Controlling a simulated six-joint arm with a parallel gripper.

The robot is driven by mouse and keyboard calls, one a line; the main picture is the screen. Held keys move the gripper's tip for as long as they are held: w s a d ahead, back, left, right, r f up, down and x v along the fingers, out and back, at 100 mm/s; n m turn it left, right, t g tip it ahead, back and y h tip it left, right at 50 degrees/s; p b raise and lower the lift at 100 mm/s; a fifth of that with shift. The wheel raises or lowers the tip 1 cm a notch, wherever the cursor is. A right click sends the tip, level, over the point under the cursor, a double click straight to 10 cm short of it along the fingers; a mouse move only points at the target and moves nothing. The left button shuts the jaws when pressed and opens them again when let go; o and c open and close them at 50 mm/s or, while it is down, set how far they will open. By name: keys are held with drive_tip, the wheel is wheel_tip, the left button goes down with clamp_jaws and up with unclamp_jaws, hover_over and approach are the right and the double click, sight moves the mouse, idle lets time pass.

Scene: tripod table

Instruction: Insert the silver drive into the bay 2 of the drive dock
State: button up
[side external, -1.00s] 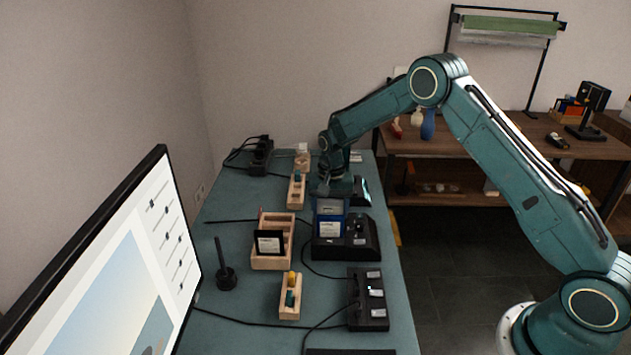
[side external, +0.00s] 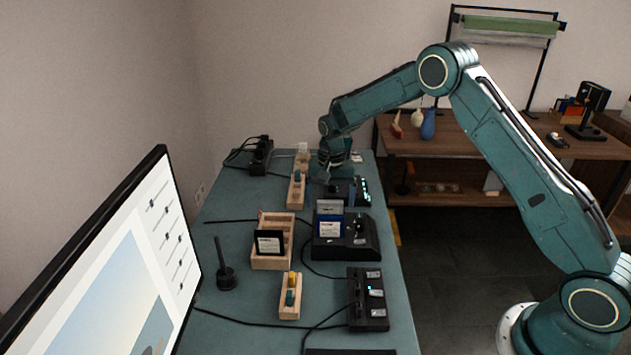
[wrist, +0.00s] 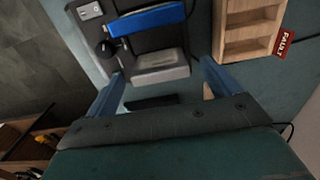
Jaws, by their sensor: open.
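The black drive dock (side external: 362,248) stands mid-table and also shows at the top of the wrist view (wrist: 112,22). A blue drive (side external: 330,228) stands upright in it, seen edge-on in the wrist view (wrist: 147,20). The silver drive (side external: 330,206) stands upright just behind the blue one, mostly hidden by it. In the wrist view the silver drive (wrist: 160,66) is in the dock, on the side nearer my gripper. My gripper (wrist: 165,80) is open, its fingers apart and empty, just beyond the dock. Bay numbers and seating depth cannot be read.
A wooden rack (side external: 272,264) with a black drive (side external: 269,243) stands left of the dock; a red FAULT tag (wrist: 283,42) shows there. Small wooden blocks (side external: 290,309), a black switch box (side external: 368,318) and a lit device (side external: 362,190) stand around. Cables cross the table.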

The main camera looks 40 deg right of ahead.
wheel_tip(320, 180, up, 10)
idle(0.5)
drive_tip(key=shift+s+r, duration=0.1)
drive_tip(key=shift+r, duration=0.05)
idle(0.3)
drive_tip(key=s+a+r+n+t, duration=0.3)
drive_tip(key=s+r+n, duration=0.1)
drive_tip(key=s+r, duration=1.2)
drive_tip(key=s+a+n+t, duration=0.1)
drive_tip(key=s+n, duration=0.1)
drive_tip(key=s, duration=0.8)
drive_tip(key=s+a+f+n+t, duration=0.1)
drive_tip(key=s+n, duration=0.2)
drive_tip(key=s, duration=0.8)
drive_tip(key=shift+s+a+t, duration=0.2)
drive_tip(key=shift+t, duration=0.1)
